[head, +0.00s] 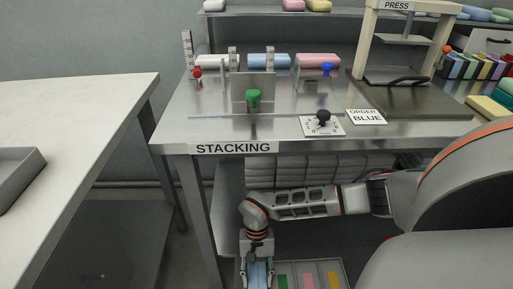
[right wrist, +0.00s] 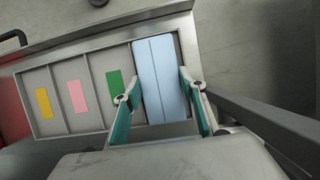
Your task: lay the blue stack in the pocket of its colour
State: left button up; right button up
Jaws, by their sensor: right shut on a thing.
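The light blue stack (right wrist: 162,72) is between the fingers of my right gripper (right wrist: 158,80), which is shut on it. In the head view the same gripper (head: 257,268) points down at the bottom edge with the blue stack (head: 258,277) in it. The pocket tray (right wrist: 90,45) has pockets with yellow (right wrist: 44,102), pink (right wrist: 77,96) and green (right wrist: 114,84) marks. The stack lies lengthwise over the end pocket beside the green one and hides that pocket's mark. I cannot tell whether it touches the pocket floor. My left gripper is not in view.
The steel stacking table (head: 235,148) stands above and behind the tray, with a press (head: 400,40), a knob plate (head: 321,126) and an order card reading BLUE (head: 366,117). A white table (head: 60,120) with a grey tray (head: 18,172) is at left.

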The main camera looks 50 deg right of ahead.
dwell(0.5)
jog(key=o, duration=0.9)
jog(key=shift+r, duration=0.1)
